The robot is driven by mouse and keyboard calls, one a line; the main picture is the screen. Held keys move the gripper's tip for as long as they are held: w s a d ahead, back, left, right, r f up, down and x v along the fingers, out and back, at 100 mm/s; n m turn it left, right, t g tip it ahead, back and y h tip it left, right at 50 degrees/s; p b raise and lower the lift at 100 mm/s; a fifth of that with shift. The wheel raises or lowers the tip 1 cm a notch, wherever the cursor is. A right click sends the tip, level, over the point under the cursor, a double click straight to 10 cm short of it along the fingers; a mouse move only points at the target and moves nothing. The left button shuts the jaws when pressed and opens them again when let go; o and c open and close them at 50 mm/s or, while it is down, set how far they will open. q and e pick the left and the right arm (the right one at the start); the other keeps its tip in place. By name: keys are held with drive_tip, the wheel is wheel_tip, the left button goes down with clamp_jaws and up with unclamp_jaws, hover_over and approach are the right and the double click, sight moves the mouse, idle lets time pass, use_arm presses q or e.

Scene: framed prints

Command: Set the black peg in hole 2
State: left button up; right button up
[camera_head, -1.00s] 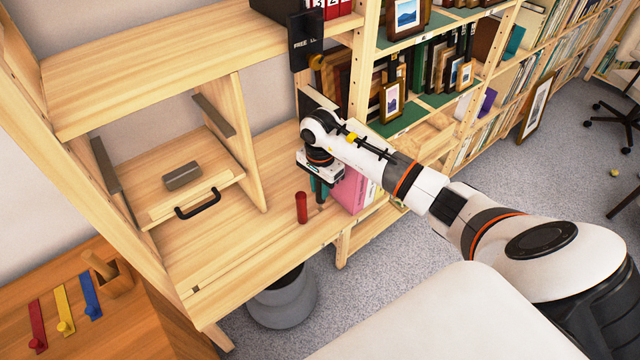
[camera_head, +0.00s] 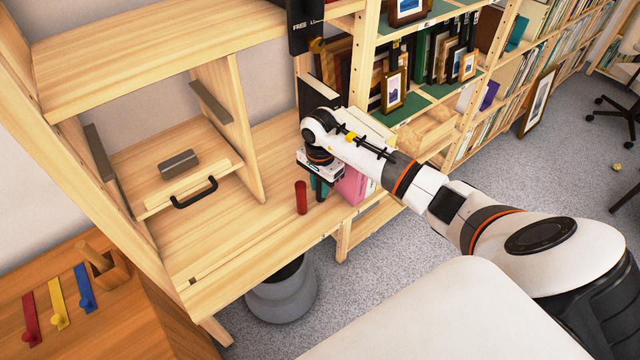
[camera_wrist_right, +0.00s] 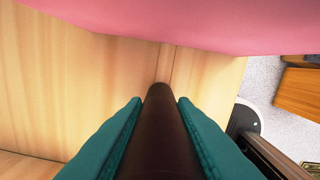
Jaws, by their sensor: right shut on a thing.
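My right gripper (camera_head: 320,190) is over the front part of the wooden shelf board (camera_head: 235,235), just right of an upright red peg (camera_head: 301,197). In the right wrist view its teal fingers are shut on a dark, nearly black peg (camera_wrist_right: 160,135). The peg's far end lies over bare wood near a seam; I cannot tell whether it touches. In the head view the gripper and arm mostly hide this peg. I cannot make out hole 2 or any numbers. My left gripper is not in view.
A pink binder (camera_head: 350,188) stands close right of the gripper; its pink side spans the top of the right wrist view (camera_wrist_right: 170,25). A drawer with a black handle (camera_head: 195,193) is at left. A grey bin (camera_head: 283,298) stands below. The board left of the red peg is clear.

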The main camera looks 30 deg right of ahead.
drive_tip(key=o, duration=1.1)
drive_tip(key=shift+c, duration=0.2)
wheel_tip(320, 180, up, 12)
drive_tip(key=shift+r+b, duration=0.1)
drive_tip(key=shift+b, duration=0.7)
drive_tip(key=shift+a, duration=0.1)
